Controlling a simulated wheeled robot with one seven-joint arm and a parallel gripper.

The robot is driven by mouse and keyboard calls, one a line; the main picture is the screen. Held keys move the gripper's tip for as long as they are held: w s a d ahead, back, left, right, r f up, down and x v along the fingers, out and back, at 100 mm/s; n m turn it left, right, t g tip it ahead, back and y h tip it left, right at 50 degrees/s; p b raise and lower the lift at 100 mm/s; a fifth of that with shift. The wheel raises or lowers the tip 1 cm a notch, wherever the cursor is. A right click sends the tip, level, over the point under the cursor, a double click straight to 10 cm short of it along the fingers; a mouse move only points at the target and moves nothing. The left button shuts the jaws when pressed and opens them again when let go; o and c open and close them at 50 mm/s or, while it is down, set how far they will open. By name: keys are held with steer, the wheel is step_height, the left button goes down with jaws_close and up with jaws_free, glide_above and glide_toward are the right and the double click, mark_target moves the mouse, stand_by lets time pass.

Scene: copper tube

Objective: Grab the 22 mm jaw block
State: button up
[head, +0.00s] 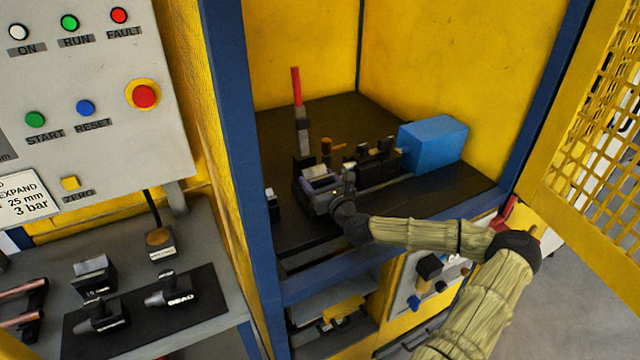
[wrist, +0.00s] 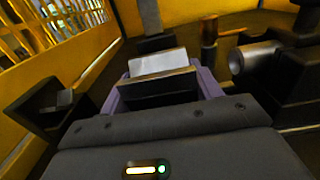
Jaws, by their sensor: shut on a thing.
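My gripper (head: 334,195) is inside the yellow machine cabinet, at the dark fixture on its floor. In the wrist view, a dark jaw block (wrist: 158,88) with a pale top face (wrist: 158,62) is directly ahead of my gripper's dark body, with purple-grey parts on both sides of it. My gripper is shut on this block. The fingertips are mostly hidden, and no size mark can be read on the block. I cannot tell whether the block is seated in the fixture or clear of it.
A blue box (head: 432,142) and a red-tipped lever (head: 296,86) stand by the fixture. The blue cabinet post (head: 232,130) and open mesh door (head: 590,130) flank my arm.

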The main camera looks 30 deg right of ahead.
step_height(320, 180, up, 9)
steer(key=shift+r, duration=0.1)
stand_by(0.8)
